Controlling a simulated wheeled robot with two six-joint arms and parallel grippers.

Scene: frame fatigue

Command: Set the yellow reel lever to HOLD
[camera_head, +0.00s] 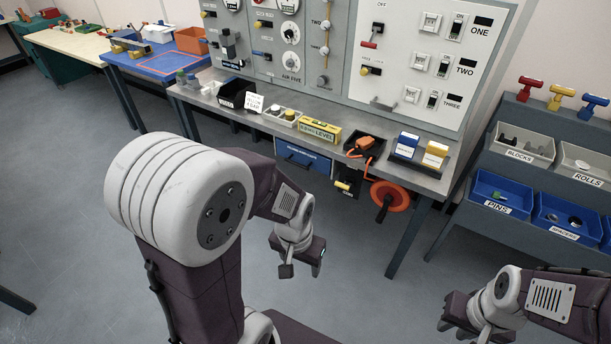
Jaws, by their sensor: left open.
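A small yellow lever (342,185) sits on a dark box under the bench's front edge, left of an orange reel (390,200). The box's label is too small to read surely, and I cannot tell the lever's setting. Another yellow handle (365,70) is on the upright panel, under a small label. My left gripper (301,267) is open and empty, in the air in front of the bench, lower and left of the reel. My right gripper (458,326) is at the bottom right, away from the bench; its fingers are partly hidden.
The metal bench (320,130) carries a yellow level (320,131), an orange-corded tool (365,143) and small boxes. A blue drawer (302,157) hangs below. A rack with blue bins (503,194) stands at right. The floor (350,290) before the bench is clear.

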